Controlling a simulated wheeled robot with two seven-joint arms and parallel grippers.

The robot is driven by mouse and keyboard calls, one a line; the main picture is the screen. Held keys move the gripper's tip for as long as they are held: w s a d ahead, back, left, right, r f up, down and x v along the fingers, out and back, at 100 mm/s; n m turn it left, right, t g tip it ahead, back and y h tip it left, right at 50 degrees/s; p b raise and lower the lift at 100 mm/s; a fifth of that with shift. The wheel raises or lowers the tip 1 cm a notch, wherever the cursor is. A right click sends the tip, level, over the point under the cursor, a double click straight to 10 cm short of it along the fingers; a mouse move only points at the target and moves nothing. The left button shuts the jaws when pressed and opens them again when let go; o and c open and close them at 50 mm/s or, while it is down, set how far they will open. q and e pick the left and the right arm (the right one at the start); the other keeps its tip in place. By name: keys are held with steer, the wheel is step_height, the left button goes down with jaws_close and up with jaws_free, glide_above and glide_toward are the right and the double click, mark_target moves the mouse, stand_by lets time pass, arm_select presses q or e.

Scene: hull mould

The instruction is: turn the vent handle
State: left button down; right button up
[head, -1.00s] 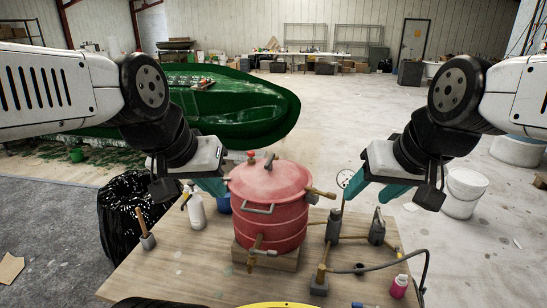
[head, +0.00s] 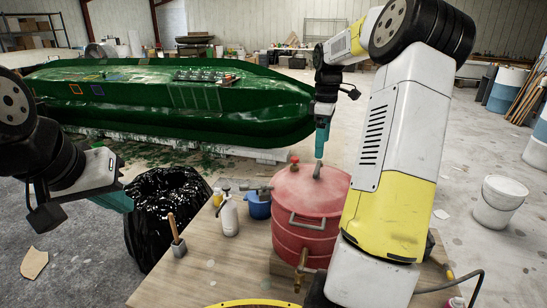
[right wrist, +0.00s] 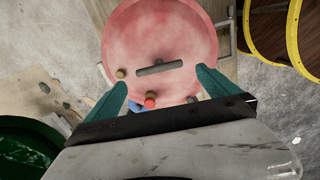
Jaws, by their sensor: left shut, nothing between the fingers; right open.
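The red pot (head: 292,232) stands on the wooden table. I cannot tell which part is the vent handle. A brass valve (head: 300,266) shows low on the pot's front. My right gripper (head: 320,152) is open and empty above the lid; in the right wrist view its teal fingers lie either side of the grey bar (right wrist: 160,68), apart from it. My left gripper (head: 126,204) is shut and empty, left of the table near the black bag.
The black bag (head: 165,215) is beside the table. The green hull (head: 170,108) lies behind. My right arm hides the table's right part.

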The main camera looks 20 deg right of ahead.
mark_target(319, 166)
steer(key=shift+w+f, duration=0.35)
steer(key=shift+f, duration=0.35)
step_height(319, 166, down, 7)
steer(key=shift+r, duration=0.1)
steer(key=c, duration=1)
